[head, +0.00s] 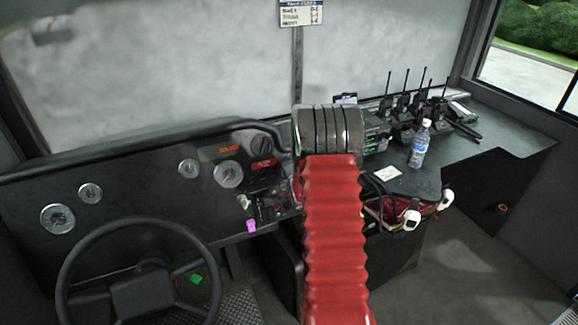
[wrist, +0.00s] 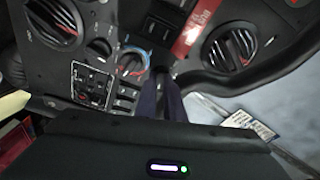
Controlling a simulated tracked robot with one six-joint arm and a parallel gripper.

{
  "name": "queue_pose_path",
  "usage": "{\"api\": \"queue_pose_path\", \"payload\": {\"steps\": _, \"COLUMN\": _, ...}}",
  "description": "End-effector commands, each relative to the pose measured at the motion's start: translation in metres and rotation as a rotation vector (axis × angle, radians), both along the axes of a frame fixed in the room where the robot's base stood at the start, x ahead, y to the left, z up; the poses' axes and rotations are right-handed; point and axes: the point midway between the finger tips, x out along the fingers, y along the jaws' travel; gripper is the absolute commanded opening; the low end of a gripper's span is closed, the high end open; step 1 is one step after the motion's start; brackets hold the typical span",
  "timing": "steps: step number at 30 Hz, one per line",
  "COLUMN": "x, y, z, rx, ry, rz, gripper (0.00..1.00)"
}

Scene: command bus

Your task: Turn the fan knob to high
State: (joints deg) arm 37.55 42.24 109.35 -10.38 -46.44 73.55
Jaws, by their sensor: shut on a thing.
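In the wrist view, my gripper (wrist: 162,78) points at the dashboard control panel (wrist: 60,75). Its two dark fingers are close together and shut on a small part at the panel, which looks like the fan knob. The fingers and the dark gripper body hide most of that part, so its setting cannot be read. A round dial with a blue and red ring (wrist: 132,62) sits just left of the fingertips and stays visible. In the head view, my red ribbed arm covers the gripper and much of the panel.
Round air vents (wrist: 232,46) flank the controls, with a switch block (wrist: 90,85) at left. In the head view, a steering wheel (head: 140,225) stands left. A water bottle (head: 420,145) and several radios (head: 402,103) stand on the right counter.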

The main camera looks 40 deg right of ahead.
Motion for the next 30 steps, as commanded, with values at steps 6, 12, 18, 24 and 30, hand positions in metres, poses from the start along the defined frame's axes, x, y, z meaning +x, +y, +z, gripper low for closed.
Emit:
{"api": "queue_pose_path", "payload": {"steps": 6, "x": 0.0024, "y": 0.0000, "z": 0.0016, "rx": 0.045, "ry": -0.017, "rz": -0.016, "gripper": 0.00}}
{"api": "queue_pose_path", "payload": {"steps": 12, "x": 0.0022, "y": -0.0003, "z": 0.0015, "rx": 0.051, "ry": -0.019, "rz": -0.019, "gripper": 0.00}}
{"api": "queue_pose_path", "payload": {"steps": 18, "x": 0.0021, "y": -0.0006, "z": 0.0016, "rx": 0.051, "ry": -0.019, "rz": -0.020, "gripper": 0.00}}
{"api": "queue_pose_path", "payload": {"steps": 24, "x": 0.0017, "y": -0.0009, "z": 0.0010, "rx": 0.051, "ry": -0.018, "rz": -0.020, "gripper": 0.23}}
{"api": "queue_pose_path", "payload": {"steps": 30, "x": 0.0004, "y": -0.0013, "z": -0.0012, "rx": 0.054, "ry": -0.014, "rz": -0.022, "gripper": 0.27}}
